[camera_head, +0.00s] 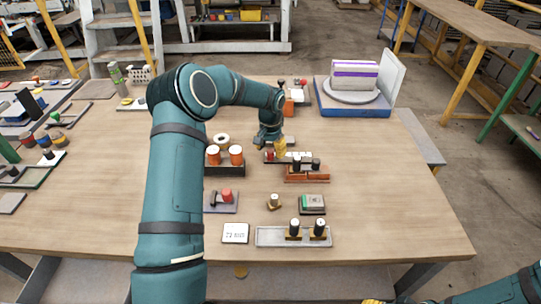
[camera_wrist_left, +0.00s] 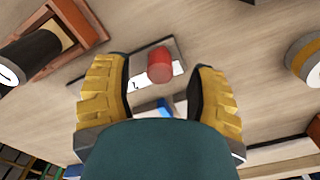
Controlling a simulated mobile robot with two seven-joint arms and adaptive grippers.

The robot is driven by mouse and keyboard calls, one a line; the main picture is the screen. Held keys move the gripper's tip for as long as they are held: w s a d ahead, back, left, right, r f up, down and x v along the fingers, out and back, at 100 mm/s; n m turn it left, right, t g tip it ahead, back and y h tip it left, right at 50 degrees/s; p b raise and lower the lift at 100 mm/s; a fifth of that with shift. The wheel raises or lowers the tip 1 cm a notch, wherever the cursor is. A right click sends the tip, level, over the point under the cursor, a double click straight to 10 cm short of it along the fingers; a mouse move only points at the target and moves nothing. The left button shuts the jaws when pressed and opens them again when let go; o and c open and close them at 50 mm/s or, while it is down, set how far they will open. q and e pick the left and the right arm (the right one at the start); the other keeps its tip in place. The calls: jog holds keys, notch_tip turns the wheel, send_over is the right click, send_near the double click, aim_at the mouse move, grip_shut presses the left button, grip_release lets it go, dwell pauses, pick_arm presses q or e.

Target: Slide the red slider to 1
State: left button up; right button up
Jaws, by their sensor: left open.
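The red slider (camera_wrist_left: 160,65) is a rounded red knob on a dark plate with a white label strip. In the head view the red slider (camera_head: 270,156) sits at the left end of its strip, mid-table. My left gripper (camera_head: 280,146) points down above the strip with its yellow fingers. In the left wrist view the left gripper (camera_wrist_left: 163,75) is open, with the knob showing between the fingers and apart from both. The mark on the label is too small to read surely. My right gripper (camera_head: 385,301) shows only as yellow bits at the bottom edge.
An orange-brown block with dark cylinders (camera_head: 307,174) stands in front of the strip. A dark holder with two orange cylinders (camera_head: 225,169) stands left. A second red knob (camera_head: 226,195) sits on a grey plate nearer.

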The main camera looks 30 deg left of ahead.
pick_arm(q)
jog(key=shift+f, duration=1)
grip_shut()
jog(key=shift+w+d, duration=0.75)
jog(key=shift+d, duration=0.35)
grip_release()
jog(key=shift+r, duration=0.15)
notch_tip(320, 180, up, 12)
jog(key=shift+s, duration=0.1)
